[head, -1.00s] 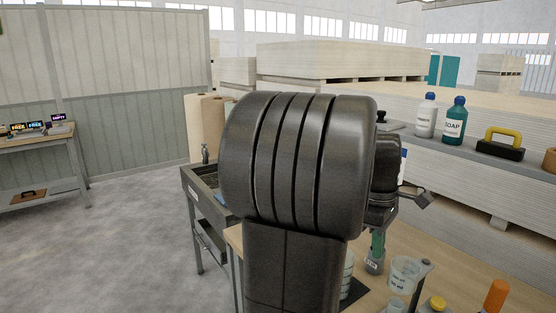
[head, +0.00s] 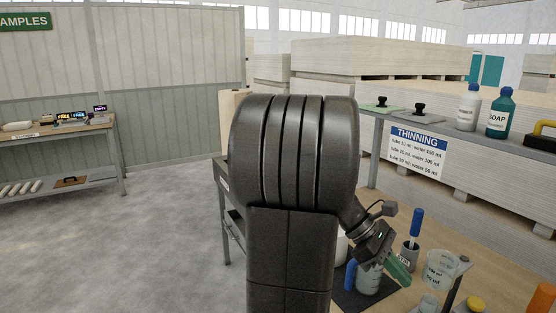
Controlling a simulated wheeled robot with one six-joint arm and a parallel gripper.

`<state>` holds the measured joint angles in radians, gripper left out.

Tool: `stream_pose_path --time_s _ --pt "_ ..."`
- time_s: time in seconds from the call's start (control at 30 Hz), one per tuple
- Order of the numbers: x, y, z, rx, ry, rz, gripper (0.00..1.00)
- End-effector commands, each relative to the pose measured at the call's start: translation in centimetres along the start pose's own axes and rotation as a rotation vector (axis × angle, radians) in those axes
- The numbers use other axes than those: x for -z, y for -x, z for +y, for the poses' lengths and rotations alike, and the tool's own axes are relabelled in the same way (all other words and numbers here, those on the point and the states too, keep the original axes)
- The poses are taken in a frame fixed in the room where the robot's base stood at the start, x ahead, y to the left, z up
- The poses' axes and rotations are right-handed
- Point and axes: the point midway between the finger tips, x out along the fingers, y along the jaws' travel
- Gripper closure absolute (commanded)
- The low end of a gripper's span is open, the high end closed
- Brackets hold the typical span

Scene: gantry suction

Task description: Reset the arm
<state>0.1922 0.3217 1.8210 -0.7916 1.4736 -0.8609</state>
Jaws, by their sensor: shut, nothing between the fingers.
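My arm fills the middle of the head view, with its thick dark links upright in front of the camera. My gripper (head: 397,268) shows to the right of the arm, tilted down to the right above the wooden bench (head: 500,262). Its fingers look green and together, with nothing seen between them. It is close to a clear jar (head: 368,283) and a dark cup labelled STIR (head: 409,257) with a blue-handled tool (head: 416,222). Whether it touches either cannot be told. Part of the wrist is hidden behind the arm.
A shelf behind holds a white bottle (head: 469,107) and a SOAP bottle (head: 499,113). The floor at left is clear.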

Motion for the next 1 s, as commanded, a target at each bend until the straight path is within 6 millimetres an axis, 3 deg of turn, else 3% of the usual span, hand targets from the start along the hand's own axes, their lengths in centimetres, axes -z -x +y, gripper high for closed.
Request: stream_pose_path --time_s 0.33,1.0 --pt "0.5 -0.43 0.13 -0.077 0.02 -0.131 1.0" --pt "0.45 -0.31 -0.54 -0.096 0.002 -0.114 1.0"
